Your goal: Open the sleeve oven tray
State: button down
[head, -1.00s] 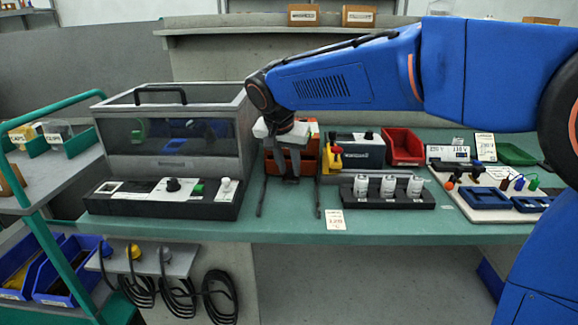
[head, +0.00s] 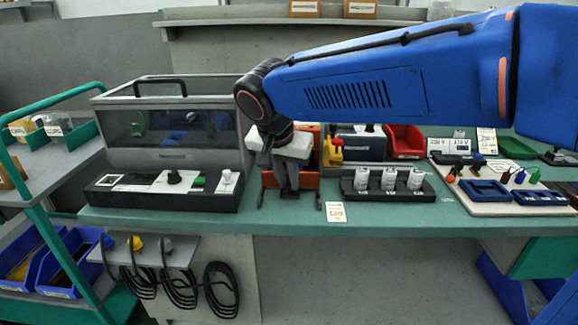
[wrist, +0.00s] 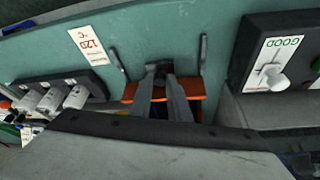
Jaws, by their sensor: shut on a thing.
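The sleeve oven is an orange unit (head: 309,133) in the middle of the bench, largely hidden by my wrist. Its orange tray front (head: 307,180) sits forward of the body, between two dark rails that point to the bench's front edge. The tray front also shows in the wrist view (wrist: 190,86), with a dark handle (wrist: 158,70) at its middle. My gripper (head: 289,193) is shut on this handle; its grey fingers (wrist: 164,84) reach it from above. The inside of the tray is hidden.
A hooded station (head: 170,140) with a dark control base stands close on the left. A black rack (head: 388,188) with white cups is on the right. A label card (head: 335,212) lies near the front edge. A short strip of bench before the rails is clear.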

jog(key=s, duration=0.6)
jog(key=shift+s+a, duration=0.15)
jog(key=shift+s, duration=0.1)
jog(key=c, duration=1.9)
grip_release()
jog(key=shift+c, duration=0.2)
jog(key=v, duration=1.7)
jog(key=shift+r, duration=0.25)
